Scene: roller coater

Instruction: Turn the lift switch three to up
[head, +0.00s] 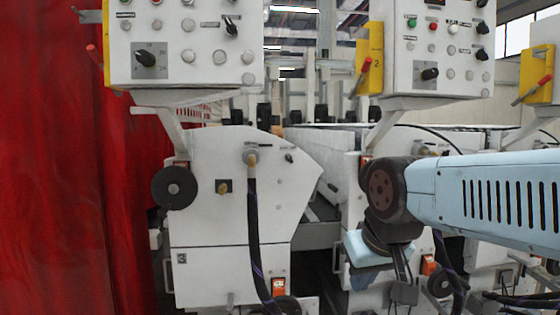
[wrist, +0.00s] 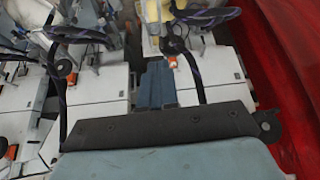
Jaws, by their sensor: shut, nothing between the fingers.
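Two white control panels show in the head view. The left panel (head: 185,42) has a black rotary knob (head: 146,58) on a grey plate at its lower left. The right panel (head: 440,45) has a similar black knob (head: 430,73) on a grey plate. Their labels are too small to read, so I cannot tell which is lift switch three. My gripper (head: 403,290) hangs low at the right, below both panels and clear of the knobs. It is shut and empty, its fingertips small and dark. The wrist view shows machine bodies and no knob clearly.
Another yellow box (head: 537,75) is at the far right. White machine bodies (head: 230,215) with hanging black hoses stand below the panels. A red curtain (head: 60,170) covers the left.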

